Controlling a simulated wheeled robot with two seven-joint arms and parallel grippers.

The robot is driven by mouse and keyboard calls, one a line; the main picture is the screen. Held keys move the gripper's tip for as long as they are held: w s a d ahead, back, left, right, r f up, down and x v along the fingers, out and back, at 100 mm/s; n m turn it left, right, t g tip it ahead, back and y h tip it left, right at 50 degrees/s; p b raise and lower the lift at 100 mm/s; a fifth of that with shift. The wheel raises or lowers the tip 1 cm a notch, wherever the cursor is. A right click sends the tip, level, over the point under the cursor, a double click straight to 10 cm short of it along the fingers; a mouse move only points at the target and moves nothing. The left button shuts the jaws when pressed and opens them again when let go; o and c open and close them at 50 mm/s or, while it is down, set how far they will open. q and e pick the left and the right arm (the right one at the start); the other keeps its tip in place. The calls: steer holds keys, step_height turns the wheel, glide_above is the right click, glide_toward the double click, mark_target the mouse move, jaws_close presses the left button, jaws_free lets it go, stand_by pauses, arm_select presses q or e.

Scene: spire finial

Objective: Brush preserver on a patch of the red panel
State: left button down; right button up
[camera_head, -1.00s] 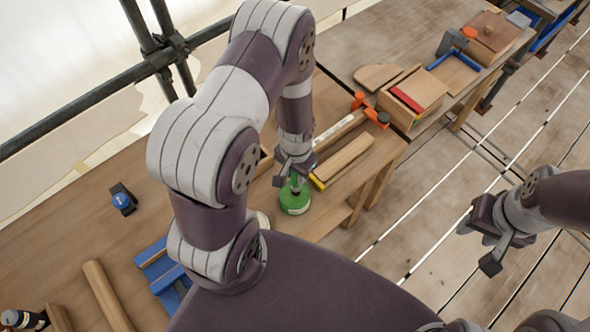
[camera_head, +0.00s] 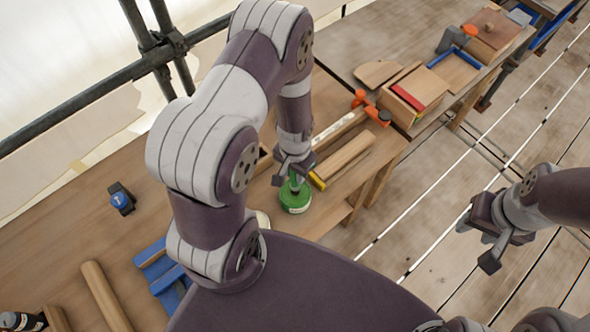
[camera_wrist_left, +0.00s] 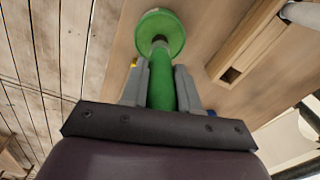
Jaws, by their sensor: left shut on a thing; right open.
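My left gripper (camera_head: 293,170) is shut on the upright green handle (camera_wrist_left: 161,90) of a tool, above the wooden bench. A round green piece (camera_head: 295,199), like a can or a disc, is at the handle's far end; it also shows in the left wrist view (camera_wrist_left: 160,33). I cannot tell whether the handle stands in it or is fixed to it, and no bristles show. A small red panel (camera_head: 433,88) lies in a wooden box-like frame at the upper right. My right gripper (camera_head: 478,241) is open and empty over the plank floor, right of the bench.
An orange clamp (camera_head: 377,116) sits at the bench edge between the green piece and the red panel. Blue brackets (camera_head: 160,268) and a small blue-and-black tool (camera_head: 121,199) are at left. Scaffold poles (camera_head: 160,57) stand behind.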

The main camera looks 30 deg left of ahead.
arm_select(q)
steer(key=shift+f, duration=0.35)
steer(key=shift+s, duration=0.1)
stand_by(1.0)
step_height(320, 180, up, 7)
steer(key=p, duration=0.6)
steer(key=shift+f, duration=0.1)
stand_by(0.5)
